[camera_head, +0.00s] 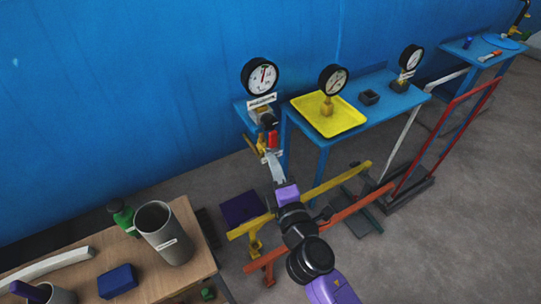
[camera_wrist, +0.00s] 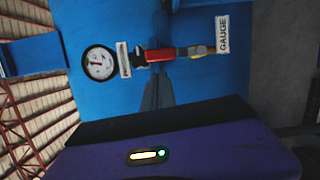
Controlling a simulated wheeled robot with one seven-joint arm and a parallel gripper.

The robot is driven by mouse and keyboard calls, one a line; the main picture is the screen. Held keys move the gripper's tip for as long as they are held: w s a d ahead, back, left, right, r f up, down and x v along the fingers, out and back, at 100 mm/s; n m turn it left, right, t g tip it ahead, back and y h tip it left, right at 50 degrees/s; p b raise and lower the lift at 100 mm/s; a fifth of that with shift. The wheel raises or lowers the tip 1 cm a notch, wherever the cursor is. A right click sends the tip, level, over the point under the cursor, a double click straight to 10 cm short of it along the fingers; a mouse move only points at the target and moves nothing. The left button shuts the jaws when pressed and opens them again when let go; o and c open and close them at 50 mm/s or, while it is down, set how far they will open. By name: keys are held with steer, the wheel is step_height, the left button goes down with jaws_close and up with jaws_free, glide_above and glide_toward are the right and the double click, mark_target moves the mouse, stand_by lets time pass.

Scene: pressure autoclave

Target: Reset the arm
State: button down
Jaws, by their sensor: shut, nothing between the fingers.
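My gripper (camera_head: 272,160) is at the end of my purple and black arm, pointing toward the blue wall. Its fingers are together with nothing between them; they show as a dark wedge in the wrist view (camera_wrist: 156,78). The fingertips appear just below a red valve handle (camera_head: 272,140) under the left pressure gauge (camera_head: 262,76). In the wrist view the red handle (camera_wrist: 165,54) lies in line with the gauge (camera_wrist: 99,63) and a white "GAUGE" label (camera_wrist: 222,35). I cannot tell whether the fingertips touch the handle.
A blue table (camera_head: 378,116) with a yellow tray (camera_head: 345,122) and gauges stands right of the gripper. Yellow (camera_head: 330,187) and orange (camera_head: 345,215) bars cross near my arm. A wooden table (camera_head: 188,215) with a grey cylinder (camera_head: 165,235) stands at lower left.

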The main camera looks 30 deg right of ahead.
steer(key=s+a+r+m+g+y, duration=0.1)
steer(key=s+m, duration=0.7)
steer(key=s, duration=1)
steer(key=s+a+m+g+y, duration=0.1)
steer(key=s+a+m+y, duration=0.2)
steer(key=s+m, duration=0.5)
steer(key=s, duration=1)
steer(key=shift+s+r+g, duration=0.2)
steer(key=shift+r+g, duration=0.15)
steer(key=shift+g, duration=0.05)
steer(key=shift+a, duration=0.1)
